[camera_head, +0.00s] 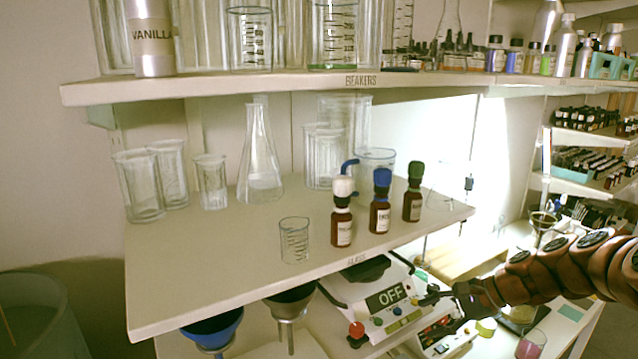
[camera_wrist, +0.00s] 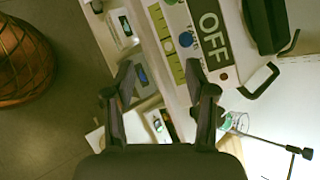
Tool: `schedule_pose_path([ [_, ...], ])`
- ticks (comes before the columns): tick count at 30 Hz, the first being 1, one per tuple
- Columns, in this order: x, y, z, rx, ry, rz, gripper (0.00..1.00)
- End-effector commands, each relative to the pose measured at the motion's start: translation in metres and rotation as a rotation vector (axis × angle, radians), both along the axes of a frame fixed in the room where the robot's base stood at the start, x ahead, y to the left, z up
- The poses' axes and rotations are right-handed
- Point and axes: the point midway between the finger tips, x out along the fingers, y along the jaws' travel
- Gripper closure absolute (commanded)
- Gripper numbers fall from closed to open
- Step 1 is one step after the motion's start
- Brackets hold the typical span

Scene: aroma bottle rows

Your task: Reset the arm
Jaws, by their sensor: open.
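My gripper (camera_head: 432,297) is at the right of the head view, at the end of my brown arm, beside the machine marked OFF and below the glass shelf. In the wrist view my gripper (camera_wrist: 160,75) shows two dark fingers spread apart with nothing between them. Three brown dropper bottles stand upright on the shelf, apart from my gripper: a white-capped bottle (camera_head: 342,222), a blue-capped bottle (camera_head: 380,212) and a green-capped bottle (camera_head: 413,203).
The glass shelf (camera_head: 200,290) holds several beakers and a flask (camera_head: 261,165). An upper shelf (camera_head: 250,88) runs above it. The OFF machine (camera_head: 385,298) also fills the top of the wrist view (camera_wrist: 205,40). A woven brown pot (camera_wrist: 22,62) stands on the floor.

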Motion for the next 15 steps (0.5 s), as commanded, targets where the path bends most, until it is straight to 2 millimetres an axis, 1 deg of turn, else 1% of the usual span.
schedule_pose_path([
  [1, -0.012, 0.018, 0.001, -0.033, -0.015, 0.064, 0.44],
  [3, -0.031, 0.040, 0.003, -0.079, -0.032, 0.157, 0.44],
  [6, -0.059, 0.065, 0.004, -0.148, -0.056, 0.280, 0.44],
  [10, -0.099, 0.090, 0.000, -0.237, -0.080, 0.436, 0.44],
  [15, -0.154, 0.109, -0.010, -0.352, -0.099, 0.629, 0.44],
])
